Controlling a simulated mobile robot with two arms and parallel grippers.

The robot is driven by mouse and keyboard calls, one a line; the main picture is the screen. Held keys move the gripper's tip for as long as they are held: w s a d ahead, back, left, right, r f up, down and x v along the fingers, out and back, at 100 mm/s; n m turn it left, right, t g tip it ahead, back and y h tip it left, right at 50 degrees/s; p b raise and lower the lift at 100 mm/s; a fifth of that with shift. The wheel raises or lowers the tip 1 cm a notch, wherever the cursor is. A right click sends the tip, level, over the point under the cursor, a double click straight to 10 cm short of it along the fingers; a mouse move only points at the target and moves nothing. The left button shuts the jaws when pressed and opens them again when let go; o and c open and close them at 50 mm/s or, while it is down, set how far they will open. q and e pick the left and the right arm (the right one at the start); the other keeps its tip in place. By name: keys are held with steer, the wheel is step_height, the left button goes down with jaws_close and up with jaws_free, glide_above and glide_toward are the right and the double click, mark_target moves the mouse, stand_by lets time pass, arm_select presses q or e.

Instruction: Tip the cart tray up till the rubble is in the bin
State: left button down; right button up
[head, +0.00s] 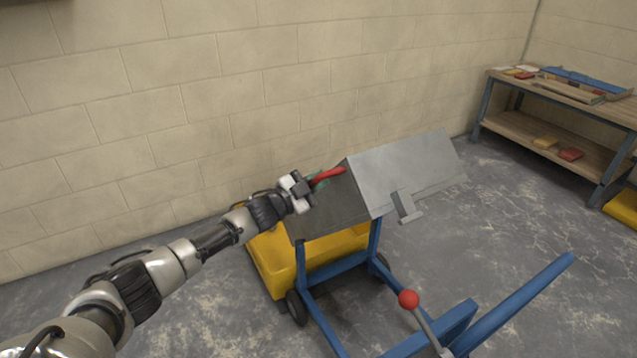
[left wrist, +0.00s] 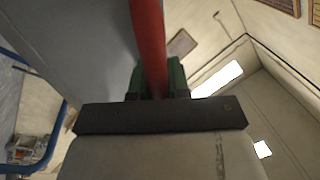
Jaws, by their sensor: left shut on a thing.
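The grey metal cart tray (head: 408,168) is tipped up steeply on its blue frame, with its flat underside towards me. Its red handle (head: 331,174) sticks out at the upper left edge. My left gripper (head: 317,183) is shut on this handle; the left wrist view shows the red bar (left wrist: 149,45) between the green fingers. The yellow bin (head: 277,268) stands on the floor behind and below the tray, partly hidden by the tray and the cart frame. The rubble is not visible, and the inside of tray and bin is hidden. My right gripper is not in view.
The blue cart frame (head: 318,313) has black wheels, and a lever with a red ball (head: 408,299) stands near me. A block wall (head: 200,110) is close behind. A workbench (head: 565,91) stands at the right, with open concrete floor before it.

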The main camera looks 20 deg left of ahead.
arm_select(q)
steer(key=c, duration=1.1)
jaws_free()
steer(key=v, duration=1.1)
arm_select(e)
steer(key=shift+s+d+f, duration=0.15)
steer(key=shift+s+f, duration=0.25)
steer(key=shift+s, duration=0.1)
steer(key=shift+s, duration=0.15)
